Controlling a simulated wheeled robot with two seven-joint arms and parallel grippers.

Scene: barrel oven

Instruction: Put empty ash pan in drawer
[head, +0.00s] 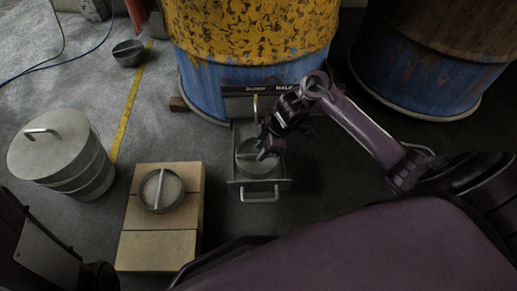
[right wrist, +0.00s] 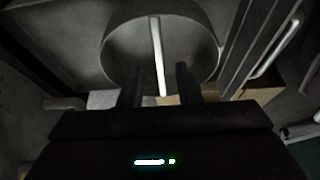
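The drawer (head: 279,186) is pulled out from the base of the yellow and blue barrel, its handle toward me. A round grey pan (head: 248,168) with a crossbar sits in the drawer; it also shows in the right wrist view (right wrist: 120,50). A similar round pan (head: 175,191) with a crossbar rests on pale blocks left of the drawer. My right gripper (head: 264,152) is over the drawer's pan, partly covering it. In the right wrist view its fingers (right wrist: 158,88) are apart, the crossbar's near end showing between them. I cannot tell whether they touch. My left gripper is out of view.
The barrel (head: 250,30) stands behind the drawer, with a second barrel (head: 435,60) at the right. A lidded metal bin (head: 62,155) stands left of the pale blocks (head: 157,250). Another round pan (head: 128,53) lies on the floor at the back left, near cables.

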